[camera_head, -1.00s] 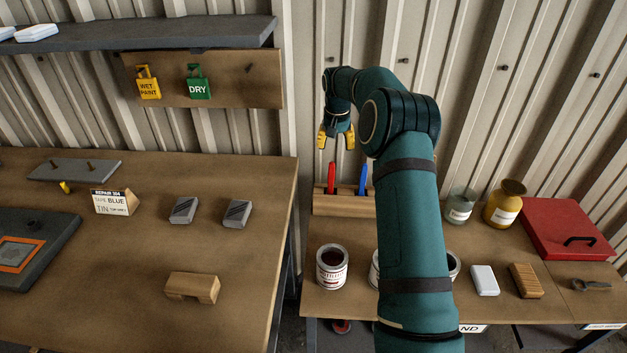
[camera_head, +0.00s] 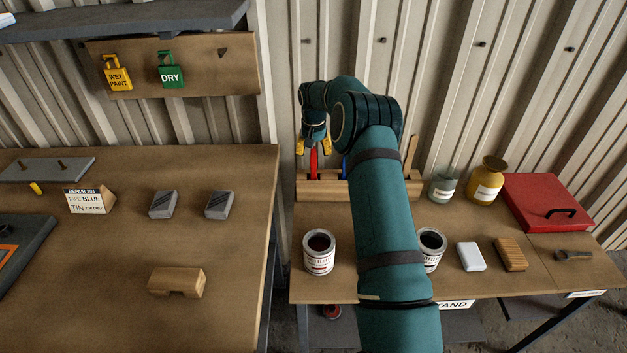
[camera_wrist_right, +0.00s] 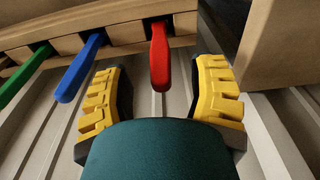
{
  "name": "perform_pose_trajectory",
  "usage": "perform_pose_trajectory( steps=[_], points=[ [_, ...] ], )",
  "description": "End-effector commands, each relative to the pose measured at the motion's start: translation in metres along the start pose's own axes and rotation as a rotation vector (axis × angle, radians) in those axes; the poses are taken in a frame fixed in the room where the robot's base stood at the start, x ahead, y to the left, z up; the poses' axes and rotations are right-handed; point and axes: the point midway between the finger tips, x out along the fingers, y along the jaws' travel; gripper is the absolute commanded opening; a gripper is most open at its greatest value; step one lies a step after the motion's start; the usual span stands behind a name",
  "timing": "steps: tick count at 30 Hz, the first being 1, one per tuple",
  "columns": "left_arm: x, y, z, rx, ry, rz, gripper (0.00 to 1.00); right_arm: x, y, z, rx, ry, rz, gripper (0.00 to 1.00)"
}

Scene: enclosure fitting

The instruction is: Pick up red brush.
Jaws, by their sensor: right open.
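The red brush (camera_head: 313,163) stands with its handle up in the wooden brush rack (camera_head: 322,191) at the back of the right-hand bench. My right gripper (camera_head: 314,150) is open just above it, fingers pointing down on either side of the handle's top. In the right wrist view the red handle (camera_wrist_right: 160,58) reaches toward the gap between the yellow fingers (camera_wrist_right: 162,100), with space on both sides. The fingers do not appear to touch it. The brush's lower end is hidden in the rack. My left gripper is not in view.
A blue handle (camera_wrist_right: 80,68) and a green handle (camera_wrist_right: 25,75) stand beside the red one in the rack. Paint tins (camera_head: 319,252), jars (camera_head: 485,181) and a red case (camera_head: 548,201) are on the bench. The ribbed wall (camera_head: 440,60) is close behind.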

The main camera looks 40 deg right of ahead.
Motion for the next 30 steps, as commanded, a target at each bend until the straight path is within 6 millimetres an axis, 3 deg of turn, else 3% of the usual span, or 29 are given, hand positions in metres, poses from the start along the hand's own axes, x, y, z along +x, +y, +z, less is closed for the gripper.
perform_pose_trajectory(
  steps=[6,15,20,30],
  points=[
    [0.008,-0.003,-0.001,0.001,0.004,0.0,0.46,0.034,-0.001,-0.001,0.0,-0.003,0.0,0.57],
    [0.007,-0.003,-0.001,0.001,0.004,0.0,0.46,0.038,-0.001,-0.002,0.0,-0.001,0.0,0.56],
    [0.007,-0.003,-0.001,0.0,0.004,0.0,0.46,0.038,-0.001,-0.002,0.0,-0.001,0.0,0.0],
    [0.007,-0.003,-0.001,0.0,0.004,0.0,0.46,0.038,-0.001,-0.001,0.0,-0.002,0.0,0.0]
  ],
)
